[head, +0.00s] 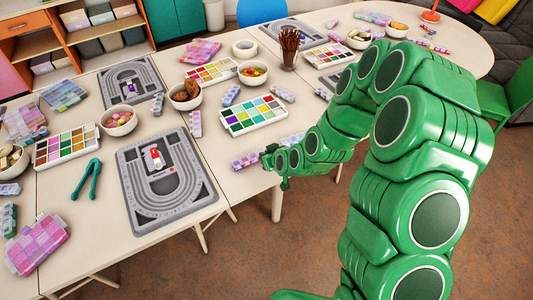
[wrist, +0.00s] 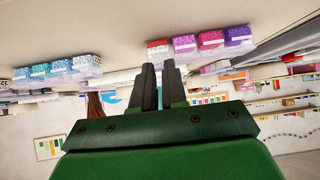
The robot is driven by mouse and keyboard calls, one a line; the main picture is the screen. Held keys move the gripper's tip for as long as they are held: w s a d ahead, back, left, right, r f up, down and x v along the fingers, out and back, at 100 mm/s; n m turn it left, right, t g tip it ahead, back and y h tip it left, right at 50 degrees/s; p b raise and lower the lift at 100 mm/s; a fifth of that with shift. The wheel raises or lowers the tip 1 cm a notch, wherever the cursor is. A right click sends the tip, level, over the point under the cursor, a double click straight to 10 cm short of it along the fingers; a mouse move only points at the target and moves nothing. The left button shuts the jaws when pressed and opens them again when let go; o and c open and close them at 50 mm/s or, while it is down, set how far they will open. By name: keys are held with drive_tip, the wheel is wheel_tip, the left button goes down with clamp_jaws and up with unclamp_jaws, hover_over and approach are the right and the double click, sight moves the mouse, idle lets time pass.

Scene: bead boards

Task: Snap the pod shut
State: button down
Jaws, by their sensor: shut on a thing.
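In the wrist view, which looks upside down, a row of pods runs right from a red-topped pod (wrist: 157,46) through magenta and purple ones (wrist: 210,41). Blue-topped pods (wrist: 58,69) line up to the left. My gripper (wrist: 160,68) has its two dark fingers close together, with tips at the red-topped pod. It is shut on what looks like that pod; the contact is partly hidden. In the head view my gripper (head: 270,160) is at the table's front edge, beside a purple pod strip (head: 246,160). I cannot tell which lid is raised.
Left of my gripper lies a grey bead board (head: 130,213) with a small red and white item on it. Green pliers (head: 87,178) lie at the left.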

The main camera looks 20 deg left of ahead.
drive_tip(key=shift+f, duration=0.1)
idle(0.5)
drive_tip(key=c, duration=1.1)
unclamp_jaws()
drive_tip(key=shift+c, duration=0.2)
